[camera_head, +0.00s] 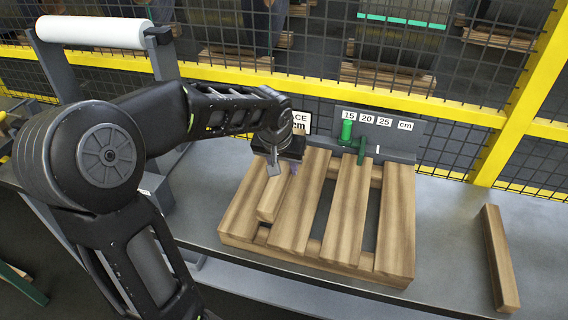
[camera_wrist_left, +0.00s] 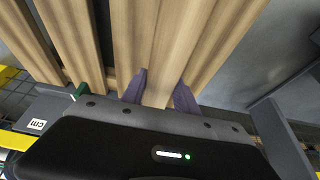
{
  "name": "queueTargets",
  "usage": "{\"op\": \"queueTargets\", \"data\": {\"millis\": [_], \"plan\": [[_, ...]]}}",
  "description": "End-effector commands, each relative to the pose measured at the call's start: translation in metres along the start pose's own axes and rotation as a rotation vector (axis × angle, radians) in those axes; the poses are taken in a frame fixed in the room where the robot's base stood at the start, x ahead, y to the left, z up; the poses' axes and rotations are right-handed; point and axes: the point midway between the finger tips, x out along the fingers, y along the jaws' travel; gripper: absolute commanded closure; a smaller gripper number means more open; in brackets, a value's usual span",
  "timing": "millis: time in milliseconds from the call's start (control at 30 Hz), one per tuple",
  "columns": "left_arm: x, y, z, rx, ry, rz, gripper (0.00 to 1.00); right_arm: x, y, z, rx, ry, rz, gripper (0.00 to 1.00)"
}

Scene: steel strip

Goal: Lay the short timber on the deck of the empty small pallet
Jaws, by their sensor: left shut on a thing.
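The small pallet (camera_head: 345,220) of light wooden slats lies on the grey bench in the head view. The short timber (camera_head: 268,207) is at its left part, lengthwise along the slats, between the leftmost slat and the one beside it. I cannot tell whether it rests on the wood or hangs just above it. My left gripper (camera_head: 283,168) comes down over its far end and is shut on it. In the left wrist view, the two purple fingers of my left gripper (camera_wrist_left: 160,92) stand on either side of the timber (camera_wrist_left: 157,101). My right gripper is not in view.
Another timber (camera_head: 498,258) lies on the bench at the right. A grey stop with 15, 20, 25 cm labels (camera_head: 378,122) and a green clamp (camera_head: 347,130) stand behind the pallet. A yellow-framed mesh fence (camera_head: 330,92) runs behind.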

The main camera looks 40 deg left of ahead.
Motion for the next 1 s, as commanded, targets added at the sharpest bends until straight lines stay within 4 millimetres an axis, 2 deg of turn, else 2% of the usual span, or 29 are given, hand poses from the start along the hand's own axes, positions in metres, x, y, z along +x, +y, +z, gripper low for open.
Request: {"op": "queueTargets", "data": {"millis": [33,100,400,1000], "plan": [[0.01,0.0,0.004,0.0,0.001,0.0,1.0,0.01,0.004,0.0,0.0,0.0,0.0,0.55],[0.017,0.0,0.007,0.0,0.001,0.0,1.0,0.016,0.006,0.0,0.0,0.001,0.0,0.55],[0.038,0.0,0.015,0.0,0.002,0.0,1.0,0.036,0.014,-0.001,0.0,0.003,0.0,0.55],[0.041,0.0,0.017,0.0,0.001,0.0,1.0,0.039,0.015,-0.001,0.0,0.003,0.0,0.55]]}}
